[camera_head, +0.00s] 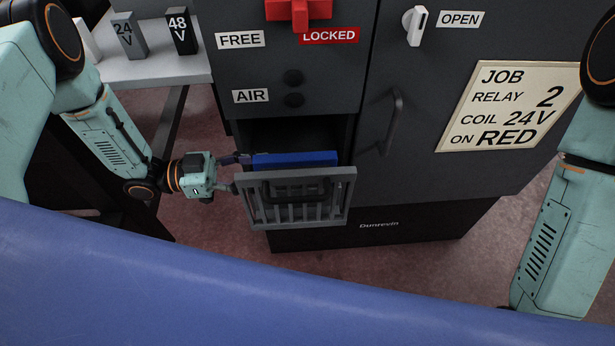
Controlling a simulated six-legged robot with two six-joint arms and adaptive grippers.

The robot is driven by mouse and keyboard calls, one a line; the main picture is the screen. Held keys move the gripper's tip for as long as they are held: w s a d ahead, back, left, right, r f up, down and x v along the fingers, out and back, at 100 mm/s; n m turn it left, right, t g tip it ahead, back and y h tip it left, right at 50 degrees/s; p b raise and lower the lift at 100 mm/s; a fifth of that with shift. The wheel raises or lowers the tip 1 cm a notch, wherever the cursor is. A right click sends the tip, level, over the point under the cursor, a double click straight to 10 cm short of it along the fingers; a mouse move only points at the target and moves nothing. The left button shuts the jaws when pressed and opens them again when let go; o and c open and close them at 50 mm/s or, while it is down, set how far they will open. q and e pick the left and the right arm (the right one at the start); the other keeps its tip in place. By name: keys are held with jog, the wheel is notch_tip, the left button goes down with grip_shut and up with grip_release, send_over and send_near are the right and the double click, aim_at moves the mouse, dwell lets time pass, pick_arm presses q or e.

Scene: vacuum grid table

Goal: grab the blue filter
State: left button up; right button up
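The blue filter (295,159) lies in the pulled-out drawer of the dark grey cabinet, behind the grey slatted drawer front (334,204). Its top edge and part of its face show above that front. My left gripper (240,172) is at the left end of the drawer, right beside the filter's left end. Its fingers are small and partly hidden by the drawer front, so I cannot tell whether they touch or hold the filter. My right arm is at the right edge, and its gripper is out of view.
The cabinet (290,70) carries a red handle (300,10) by the LOCKED label and a white latch (415,24) by OPEN. A door handle (392,120) is right of the drawer. A white side table (150,66) holds 24 V and 48 V blocks. A blue surface fills the foreground.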

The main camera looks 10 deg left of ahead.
pick_arm(q)
jog(key=b+x, duration=0.2)
jog(key=x, duration=0.6)
jog(key=shift+s+r, duration=0.2)
jog(key=shift+r, duration=0.05)
jog(key=shift+c, duration=0.2)
grip_shut()
